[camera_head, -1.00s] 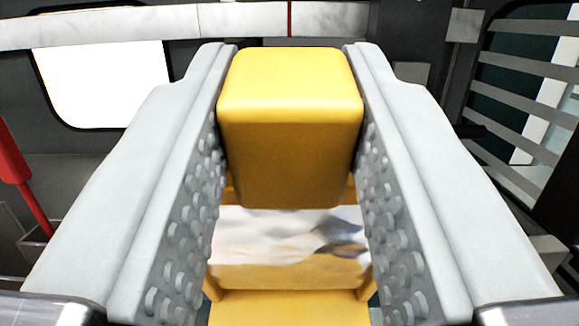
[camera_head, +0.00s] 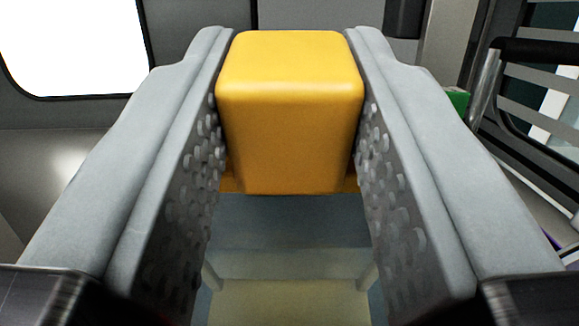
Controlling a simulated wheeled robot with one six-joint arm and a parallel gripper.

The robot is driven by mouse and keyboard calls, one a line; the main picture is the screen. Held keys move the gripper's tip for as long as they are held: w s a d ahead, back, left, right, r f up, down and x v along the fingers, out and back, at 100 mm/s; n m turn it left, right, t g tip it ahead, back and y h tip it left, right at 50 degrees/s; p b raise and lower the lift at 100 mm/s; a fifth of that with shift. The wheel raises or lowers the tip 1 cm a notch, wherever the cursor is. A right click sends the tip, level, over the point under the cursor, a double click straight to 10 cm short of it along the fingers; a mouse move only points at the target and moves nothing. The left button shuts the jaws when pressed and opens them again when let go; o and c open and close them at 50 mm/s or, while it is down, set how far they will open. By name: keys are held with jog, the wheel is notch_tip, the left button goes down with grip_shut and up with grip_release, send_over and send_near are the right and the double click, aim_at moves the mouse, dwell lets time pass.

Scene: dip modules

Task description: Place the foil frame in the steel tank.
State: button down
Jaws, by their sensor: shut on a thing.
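The foil frame (camera_head: 290,115) has a thick yellow block-shaped handle at its top. My gripper (camera_head: 290,45) is shut on this handle, with one ridged grey finger against each side. Below the handle, the lower part of the frame looks dim and bluish, as if seen through liquid or a clear layer. Its foil sheet is hard to make out there. My fingers and the handle hide much of what lies below and ahead. I cannot clearly make out the steel tank's walls or rim, nor whether the frame touches its bottom.
A bright white window (camera_head: 75,45) is at the upper left in a grey wall. At the right are a black bar with a metal post (camera_head: 486,90), a small green thing (camera_head: 457,98) and a slatted window (camera_head: 530,85). A smooth grey surface (camera_head: 50,180) lies at the left.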

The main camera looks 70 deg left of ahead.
jog(key=shift+w+a+f, duration=0.1)
jog(key=shift+a+f, duration=0.1)
jog(key=shift+f, duration=0.35)
jog(key=shift+w+a+f+g+h, duration=0.3)
jog(key=shift+a+h, duration=0.2)
jog(key=shift+a, duration=0.25)
jog(key=shift+w+a+f+g+h, duration=0.3)
jog(key=shift+a+h, duration=0.2)
jog(key=shift+a, duration=0.2)
jog(key=shift+w+a+f+g+h, duration=0.2)
jog(key=shift+w+a+f+h, duration=0.25)
jog(key=shift+a, duration=0.3)
jog(key=shift+s, duration=0.15)
jog(key=c, duration=1.1)
grip_release()
jog(key=shift+f, duration=0.1)
jog(key=v, duration=1.2)
